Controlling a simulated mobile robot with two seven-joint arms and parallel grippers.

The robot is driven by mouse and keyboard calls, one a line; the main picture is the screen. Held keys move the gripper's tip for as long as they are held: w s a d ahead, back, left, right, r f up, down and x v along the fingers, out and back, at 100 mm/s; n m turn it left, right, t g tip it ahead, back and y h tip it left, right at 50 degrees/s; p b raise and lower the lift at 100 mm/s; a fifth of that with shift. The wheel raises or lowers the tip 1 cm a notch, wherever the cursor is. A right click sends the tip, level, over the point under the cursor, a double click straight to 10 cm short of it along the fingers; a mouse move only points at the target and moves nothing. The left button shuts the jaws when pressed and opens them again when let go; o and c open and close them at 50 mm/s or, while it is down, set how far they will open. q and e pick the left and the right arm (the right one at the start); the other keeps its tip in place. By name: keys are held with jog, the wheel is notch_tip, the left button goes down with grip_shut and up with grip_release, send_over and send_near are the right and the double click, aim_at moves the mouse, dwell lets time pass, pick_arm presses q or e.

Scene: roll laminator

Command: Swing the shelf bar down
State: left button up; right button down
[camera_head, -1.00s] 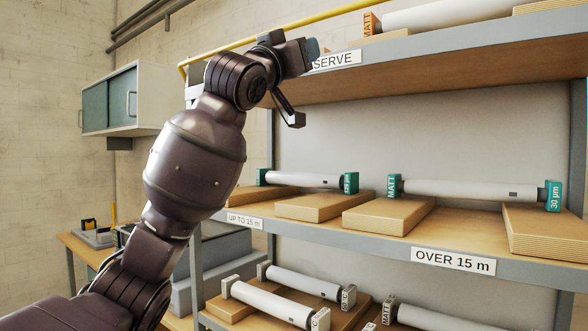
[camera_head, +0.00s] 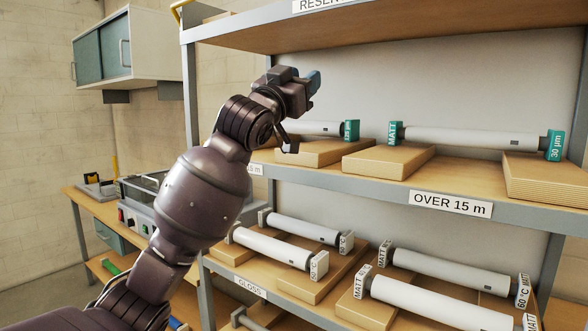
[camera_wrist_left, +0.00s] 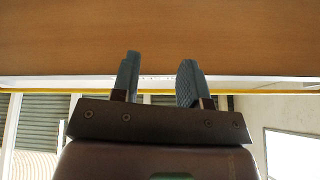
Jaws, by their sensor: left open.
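The yellow shelf bar shows in the head view only as a short piece (camera_head: 176,13) at the top left, by the upper shelf's end; the rest is out of frame. In the left wrist view the bar (camera_wrist_left: 275,91) runs level across the picture, along the pale shelf edge and behind my fingers. My left gripper (camera_head: 312,83) is open and empty, in front of the rack between the top and middle shelves. Its two blue-grey fingers (camera_wrist_left: 158,80) stand apart with nothing between them. My right gripper is not in view.
The top shelf (camera_head: 400,28) overhangs above my left gripper. The middle shelf (camera_head: 350,183) holds film rolls on wooden blocks, close behind and below the gripper. More rolls lie on the lower shelf (camera_head: 285,305). A laminator (camera_head: 140,205) stands on the bench at left.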

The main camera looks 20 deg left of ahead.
pick_arm(q)
jog(key=shift+g+y, duration=0.3)
jog(key=shift+y, duration=0.5)
jog(key=shift+w+a+f, duration=0.2)
jog(key=shift+a+f, duration=0.1)
jog(key=shift+f, duration=2.6)
jog(key=shift+w+a+f, duration=0.2)
jog(key=shift+a+f, duration=0.1)
jog(key=shift+f, duration=2.6)
jog(key=shift+w+a+f, duration=0.2)
jog(key=shift+a+f, duration=0.1)
jog(key=shift+f, duration=2.6)
